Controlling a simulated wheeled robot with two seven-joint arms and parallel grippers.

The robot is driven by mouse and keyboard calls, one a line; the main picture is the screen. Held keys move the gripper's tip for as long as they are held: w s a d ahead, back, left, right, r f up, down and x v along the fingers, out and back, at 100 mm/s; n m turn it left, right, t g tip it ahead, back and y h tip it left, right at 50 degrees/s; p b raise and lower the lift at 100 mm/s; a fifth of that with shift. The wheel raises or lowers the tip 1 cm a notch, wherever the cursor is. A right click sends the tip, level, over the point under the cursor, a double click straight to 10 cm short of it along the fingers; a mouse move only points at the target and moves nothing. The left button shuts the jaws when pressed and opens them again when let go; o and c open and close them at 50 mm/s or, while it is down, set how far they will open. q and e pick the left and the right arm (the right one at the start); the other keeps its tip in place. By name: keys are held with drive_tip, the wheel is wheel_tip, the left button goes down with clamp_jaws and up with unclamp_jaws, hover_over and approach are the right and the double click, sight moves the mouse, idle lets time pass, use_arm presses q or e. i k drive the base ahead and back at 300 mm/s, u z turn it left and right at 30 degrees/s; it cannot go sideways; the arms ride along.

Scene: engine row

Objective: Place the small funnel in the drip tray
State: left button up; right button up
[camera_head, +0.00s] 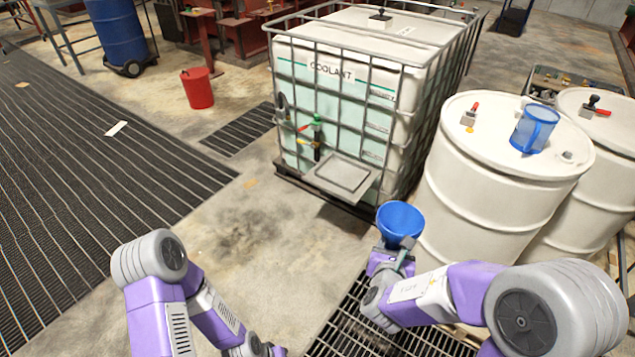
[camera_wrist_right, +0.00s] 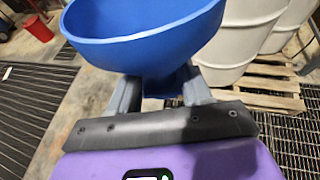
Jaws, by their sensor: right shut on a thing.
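The blue small funnel (camera_head: 400,222) is held by my right gripper (camera_head: 397,248), its wide mouth facing up. In the right wrist view the funnel (camera_wrist_right: 140,40) fills the top, and the fingers of the right gripper (camera_wrist_right: 160,95) are shut on its lower part. The grey, square drip tray (camera_head: 342,177) sits at the front foot of the coolant tank, below its tap, and looks empty. The funnel is nearer to me and to the right of the tray, apart from it. The fingers of my left gripper are out of sight; only my left arm shows at the bottom.
White drums (camera_head: 490,180) stand close on the right; one carries a blue jug (camera_head: 534,130). A red bucket (camera_head: 197,88) stands farther left. The floor left of the tray is clear.

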sight(343, 173)
drive_tip(key=u, duration=0.6)
drive_tip(key=i, duration=2.45)
drive_tip(key=z, duration=1.35)
drive_tip(key=i, duration=0.35)
drive_tip(key=z, duration=0.4)
